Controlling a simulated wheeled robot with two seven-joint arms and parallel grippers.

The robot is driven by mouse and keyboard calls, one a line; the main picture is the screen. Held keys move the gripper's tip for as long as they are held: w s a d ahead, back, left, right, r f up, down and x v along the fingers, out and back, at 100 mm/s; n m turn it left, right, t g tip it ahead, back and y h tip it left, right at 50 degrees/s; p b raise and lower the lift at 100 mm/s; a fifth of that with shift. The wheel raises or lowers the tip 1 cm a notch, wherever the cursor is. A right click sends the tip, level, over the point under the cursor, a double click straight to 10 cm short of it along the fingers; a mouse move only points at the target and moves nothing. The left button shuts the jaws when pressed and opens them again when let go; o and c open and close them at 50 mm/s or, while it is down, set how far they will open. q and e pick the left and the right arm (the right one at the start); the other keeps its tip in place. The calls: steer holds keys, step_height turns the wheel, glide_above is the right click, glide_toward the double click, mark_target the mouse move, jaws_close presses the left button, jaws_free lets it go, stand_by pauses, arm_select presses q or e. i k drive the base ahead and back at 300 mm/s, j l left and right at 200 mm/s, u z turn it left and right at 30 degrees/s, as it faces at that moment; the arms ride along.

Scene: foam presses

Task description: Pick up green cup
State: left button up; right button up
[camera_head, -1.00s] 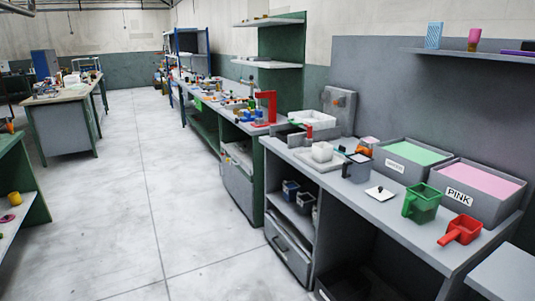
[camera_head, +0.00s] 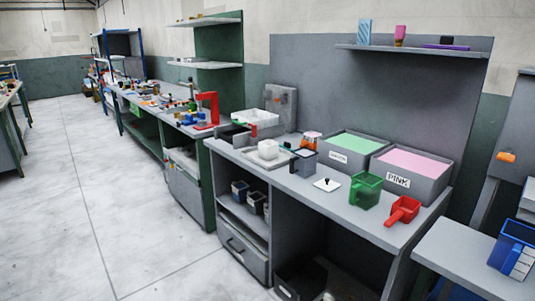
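The green cup (camera_head: 365,190) stands upright on the grey workbench, in front of the bins of green and pink material. Its handle points to the left. A red scoop-like cup (camera_head: 403,210) sits just to its right, close to the bench's front edge. Neither of my grippers shows in the head view.
The grey workbench (camera_head: 335,208) holds a pink bin (camera_head: 412,173), a green bin (camera_head: 355,146), a grey cup (camera_head: 303,162) and a small white plate with a black knob (camera_head: 327,185). A lower side table (camera_head: 455,250) stands at the right. The floor (camera_head: 130,230) at the left is clear.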

mark_target(366, 187)
steer(key=z, duration=0.4)
steer(key=i+j+z, duration=0.15)
steer(key=z, duration=0.2)
steer(key=i+j+z, duration=0.35)
steer(key=j+z, duration=0.15)
steer(key=z, duration=0.2)
